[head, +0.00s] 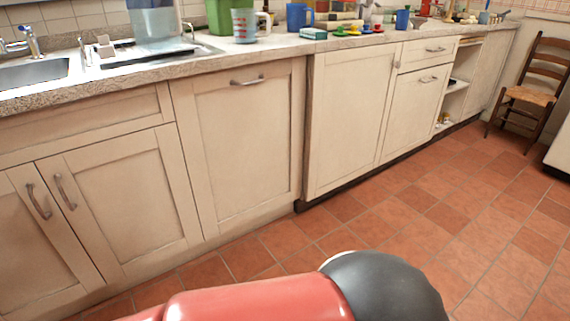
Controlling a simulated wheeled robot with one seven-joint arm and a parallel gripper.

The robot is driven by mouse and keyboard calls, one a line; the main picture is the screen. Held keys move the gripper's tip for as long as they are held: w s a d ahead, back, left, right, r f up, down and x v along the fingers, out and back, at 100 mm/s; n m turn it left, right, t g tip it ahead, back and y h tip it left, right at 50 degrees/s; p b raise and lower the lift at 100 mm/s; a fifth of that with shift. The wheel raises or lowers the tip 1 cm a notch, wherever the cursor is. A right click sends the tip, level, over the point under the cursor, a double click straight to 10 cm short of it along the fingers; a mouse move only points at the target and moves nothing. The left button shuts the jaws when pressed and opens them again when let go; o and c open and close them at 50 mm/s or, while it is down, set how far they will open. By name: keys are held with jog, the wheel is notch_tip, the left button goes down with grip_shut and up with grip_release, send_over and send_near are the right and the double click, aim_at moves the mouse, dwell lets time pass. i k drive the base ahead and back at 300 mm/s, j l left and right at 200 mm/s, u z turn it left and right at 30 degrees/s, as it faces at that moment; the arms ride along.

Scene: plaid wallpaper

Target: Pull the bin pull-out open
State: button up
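A tall cream front panel (238,150) right of the sink cabinet is flush with the cabinet row. It has one horizontal bar handle (247,81) near its top, which fits a bin pull-out, though no label shows. It looks shut. Nothing touches the handle. My gripper is not in view; only a red and black part of my own arm shows at the bottom of the picture.
A double-door cabinet (110,205) with two upright handles stands at left under the sink (35,72). More cream fronts (350,120) run right. Cups and other items crowd the counter. The tiled floor (460,220) is clear; a wooden chair (532,92) stands far right.

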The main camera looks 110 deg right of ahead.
aim_at(240, 129)
jog(key=z, duration=3.45)
jog(key=i+j+z, duration=0.15)
jog(key=i, duration=0.2)
